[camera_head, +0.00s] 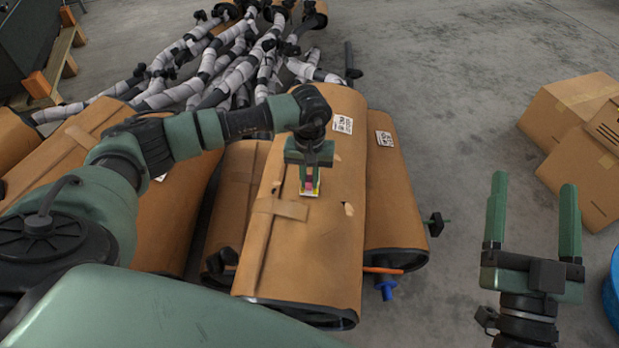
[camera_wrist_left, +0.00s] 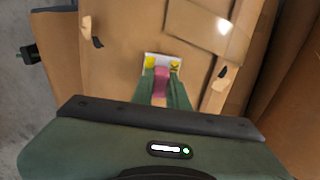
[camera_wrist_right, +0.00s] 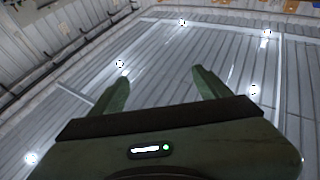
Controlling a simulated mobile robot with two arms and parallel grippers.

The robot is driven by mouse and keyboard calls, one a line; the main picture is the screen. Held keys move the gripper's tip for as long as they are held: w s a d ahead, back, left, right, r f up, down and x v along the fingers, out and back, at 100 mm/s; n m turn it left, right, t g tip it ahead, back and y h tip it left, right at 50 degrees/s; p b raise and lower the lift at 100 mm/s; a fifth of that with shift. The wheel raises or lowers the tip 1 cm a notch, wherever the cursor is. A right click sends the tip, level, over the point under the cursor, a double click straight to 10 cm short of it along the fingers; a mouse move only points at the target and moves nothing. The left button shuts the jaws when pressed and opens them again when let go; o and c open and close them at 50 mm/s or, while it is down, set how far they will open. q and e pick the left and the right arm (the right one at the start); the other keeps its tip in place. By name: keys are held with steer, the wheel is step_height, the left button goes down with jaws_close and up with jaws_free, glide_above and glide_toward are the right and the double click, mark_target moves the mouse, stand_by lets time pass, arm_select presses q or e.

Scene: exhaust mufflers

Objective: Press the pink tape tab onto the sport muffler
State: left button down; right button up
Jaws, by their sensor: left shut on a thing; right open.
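A brown-wrapped muffler (camera_head: 330,235) lies in the middle of the head view, with a tape strip across it and a white printed label near its far end. My left gripper (camera_head: 309,182) points down over its upper face and is shut on the pink tape tab (camera_wrist_left: 161,84). A small white and yellow label (camera_wrist_left: 151,61) shows at the fingertips, against the brown wrap; I cannot tell whether the tab touches the muffler. My right gripper (camera_head: 532,190) is open and empty, with its fingers pointing up, at the right over the floor.
Other brown-wrapped mufflers (camera_head: 392,215) lie close on both sides. Several grey-wrapped pipes (camera_head: 235,75) extend behind them. Cardboard boxes (camera_head: 575,110) stand on the floor at the right, and a blue object (camera_head: 612,290) shows at the right edge. The grey floor between is clear.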

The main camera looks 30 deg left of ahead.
arm_select(q)
steer(key=shift+f, duration=0.1)
arm_select(e)
steer(key=shift+s+a+r+y, duration=0.1)
steer(key=shift+s+r+y, duration=0.1)
steer(key=shift+y, duration=0.1)
steer(key=shift+s+r, duration=0.1)
steer(key=shift+r, duration=0.1)
arm_select(q)
steer(key=shift+f+b, duration=0.35)
arm_select(e)
steer(key=shift+s+r+t, duration=0.25)
steer(key=shift+r+t, duration=0.15)
steer(key=shift+r, duration=0.05)
steer(key=shift+s+r+t, duration=0.2)
steer(key=shift+r+t, duration=0.2)
steer(key=shift+r, duration=0.05)
steer(key=shift+s+r, duration=0.15)
steer(key=shift+r, duration=0.1)
steer(key=shift+r, duration=0.1)
stand_by(0.5)
